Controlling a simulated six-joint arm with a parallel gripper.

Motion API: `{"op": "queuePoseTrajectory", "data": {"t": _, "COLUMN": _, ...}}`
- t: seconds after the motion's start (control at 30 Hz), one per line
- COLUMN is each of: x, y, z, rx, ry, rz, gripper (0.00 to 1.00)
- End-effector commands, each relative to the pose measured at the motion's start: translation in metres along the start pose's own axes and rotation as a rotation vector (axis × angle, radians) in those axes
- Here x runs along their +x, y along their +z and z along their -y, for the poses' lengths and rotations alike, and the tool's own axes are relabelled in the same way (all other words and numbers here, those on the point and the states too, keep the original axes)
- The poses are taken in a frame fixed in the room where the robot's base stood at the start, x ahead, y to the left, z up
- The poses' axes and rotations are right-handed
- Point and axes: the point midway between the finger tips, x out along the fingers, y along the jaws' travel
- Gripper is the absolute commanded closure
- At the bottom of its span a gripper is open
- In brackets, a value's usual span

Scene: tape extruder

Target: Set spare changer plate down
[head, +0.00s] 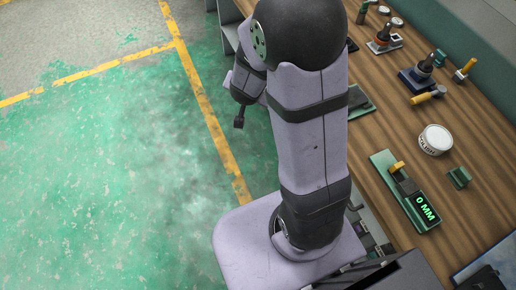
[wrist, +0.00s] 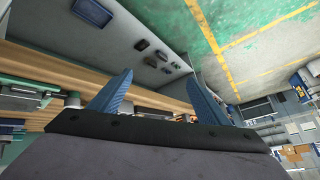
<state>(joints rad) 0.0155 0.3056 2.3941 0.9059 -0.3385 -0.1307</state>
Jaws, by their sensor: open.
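My gripper (wrist: 159,80) shows in the wrist view with its two blue fingers wide apart. Nothing is held between them. In the head view my arm stands in the middle and hides part of the bench; I cannot make out the fingers there. I cannot pick out the spare changer plate with certainty. A green plate with a dark top (head: 361,101) lies on the bench just right of my arm, partly hidden by it; I cannot tell whether it is the changer plate.
The wooden bench (head: 395,130) runs along the right. It carries a white tin (head: 435,139), a green gauge reading 0 MM (head: 423,208), a small green block (head: 459,178) and several tools towards the back. The green floor (head: 110,190) on the left is clear.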

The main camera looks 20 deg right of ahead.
Motion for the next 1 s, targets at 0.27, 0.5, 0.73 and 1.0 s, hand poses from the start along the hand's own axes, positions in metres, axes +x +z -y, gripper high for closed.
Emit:
{"op": "queuePoseTrajectory", "data": {"t": 0.27, "x": -0.085, "y": 0.097, "z": 0.009, "rx": -0.436, "ry": -0.168, "rz": 0.429, "gripper": 0.30}}
{"op": "queuePoseTrajectory", "data": {"t": 0.5, "x": -0.141, "y": 0.130, "z": -0.054, "rx": -0.724, "ry": -0.073, "rz": 0.652, "gripper": 0.30}}
{"op": "queuePoseTrajectory", "data": {"t": 0.73, "x": -0.158, "y": 0.133, "z": -0.084, "rx": -0.817, "ry": -0.007, "rz": 0.718, "gripper": 0.30}}
{"op": "queuePoseTrajectory", "data": {"t": 1.0, "x": -0.159, "y": 0.133, "z": -0.085, "rx": -0.820, "ry": -0.004, "rz": 0.721, "gripper": 0.30}}
